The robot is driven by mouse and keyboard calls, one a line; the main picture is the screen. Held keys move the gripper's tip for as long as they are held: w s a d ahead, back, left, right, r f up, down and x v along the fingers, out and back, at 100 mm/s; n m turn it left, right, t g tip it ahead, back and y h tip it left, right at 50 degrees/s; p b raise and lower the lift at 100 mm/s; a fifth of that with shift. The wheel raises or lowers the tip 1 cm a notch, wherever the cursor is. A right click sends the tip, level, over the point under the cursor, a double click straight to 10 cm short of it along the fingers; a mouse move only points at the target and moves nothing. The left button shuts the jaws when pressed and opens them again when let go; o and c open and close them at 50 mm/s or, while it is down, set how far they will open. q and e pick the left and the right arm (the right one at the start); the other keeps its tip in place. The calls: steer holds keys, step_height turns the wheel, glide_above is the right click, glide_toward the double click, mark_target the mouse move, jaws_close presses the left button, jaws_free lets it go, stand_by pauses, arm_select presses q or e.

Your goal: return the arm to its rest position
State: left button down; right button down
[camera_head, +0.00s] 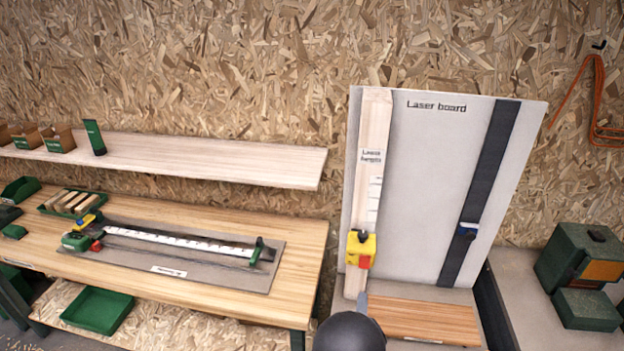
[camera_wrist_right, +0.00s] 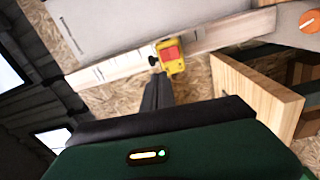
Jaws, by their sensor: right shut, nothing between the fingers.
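My right arm comes in at the bottom of the head view as a dark rounded link. The tip of my right gripper (camera_head: 362,301) shows just above it, in front of the foot of the laser board (camera_head: 425,180). In the right wrist view the gripper (camera_wrist_right: 158,90) has its dark fingers together, with nothing between them. A yellow block with a red part (camera_head: 361,250) sits on the pale wooden strip of the board. That block (camera_wrist_right: 171,57) is just beyond the fingertips in the wrist view, seemingly apart from them. My left gripper is not in view.
A wooden ledge (camera_head: 424,321) lies below the board. The workbench (camera_head: 150,288) at left carries a measuring rig (camera_head: 185,247) and a green tray of wood pieces (camera_head: 72,202). A shelf (camera_head: 220,157) is above. Green boxes (camera_head: 582,257) stand at right.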

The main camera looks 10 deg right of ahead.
steer(key=s+f+m+g+y+b, duration=0.3)
steer(key=f+m+g+b, duration=0.1)
steer(key=f+m+g, duration=0.3)
steer(key=s+d+m+g+y+b, duration=0.1)
steer(key=s+m+g, duration=0.5)
steer(key=s, duration=1.5)
steer(key=shift+d+m+g+y+b, duration=0.4)
steer(key=shift+g+y+b, duration=0.1)
steer(key=shift+g+b, duration=0.55)
steer(key=shift+s+r, duration=0.1)
steer(key=shift+r, duration=0.1)
